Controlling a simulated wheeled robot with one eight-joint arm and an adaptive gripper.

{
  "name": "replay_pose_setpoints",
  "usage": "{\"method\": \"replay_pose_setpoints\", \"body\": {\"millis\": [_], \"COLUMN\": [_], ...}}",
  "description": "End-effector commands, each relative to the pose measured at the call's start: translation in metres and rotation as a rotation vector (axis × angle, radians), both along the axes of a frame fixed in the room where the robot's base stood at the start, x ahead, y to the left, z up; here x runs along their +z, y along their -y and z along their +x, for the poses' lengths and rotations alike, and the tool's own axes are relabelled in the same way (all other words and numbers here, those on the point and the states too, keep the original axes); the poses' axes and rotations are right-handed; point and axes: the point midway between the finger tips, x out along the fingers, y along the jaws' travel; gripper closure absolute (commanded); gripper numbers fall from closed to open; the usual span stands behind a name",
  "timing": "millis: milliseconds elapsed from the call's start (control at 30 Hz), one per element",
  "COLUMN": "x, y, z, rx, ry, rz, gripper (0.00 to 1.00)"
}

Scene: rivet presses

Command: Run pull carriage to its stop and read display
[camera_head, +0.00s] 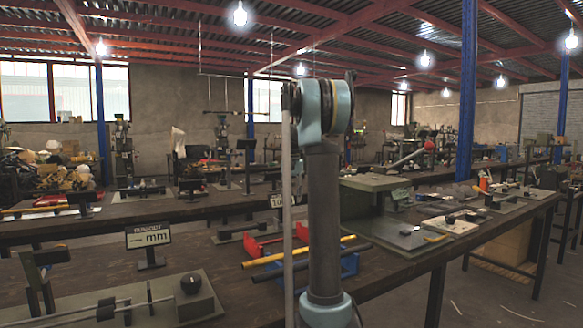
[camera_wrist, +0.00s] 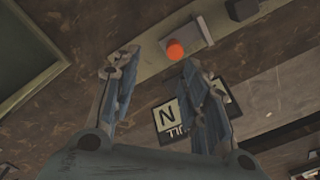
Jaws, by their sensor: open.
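My gripper (camera_wrist: 160,62) is open in the wrist view, its two fingers apart with nothing between the pads. An orange-red round knob (camera_wrist: 175,50) shows just beyond the right fingertip, on a grey block on a long grey-green strip (camera_wrist: 150,62). I cannot tell whether the fingertip touches it. A display plate marked N (camera_wrist: 168,114) is partly hidden behind the right finger. In the head view my gripper is not visible. A small display reading mm (camera_head: 150,238) stands on the bench. I cannot tell which device is the pull carriage there; my arm hides part of the bench.
At lower left a plate bears a rod and a dark knob (camera_head: 191,284). Red brackets (camera_head: 262,247) and yellow and black bars lie mid-bench. A green press with a red-ball lever (camera_head: 428,145) stands to the right. A dark green-framed panel (camera_wrist: 25,50) fills the wrist view's upper left.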

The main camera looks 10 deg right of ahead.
Motion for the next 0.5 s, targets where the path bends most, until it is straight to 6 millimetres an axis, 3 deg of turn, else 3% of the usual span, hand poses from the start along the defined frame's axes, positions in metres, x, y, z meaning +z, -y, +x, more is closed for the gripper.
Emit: {"method": "replay_pose_setpoints", "body": {"millis": [500], "x": [0.029], "y": [0.001], "z": [0.000], "rx": [-0.001], "ry": [0.000], "rz": [0.000], "gripper": [0.59]}}
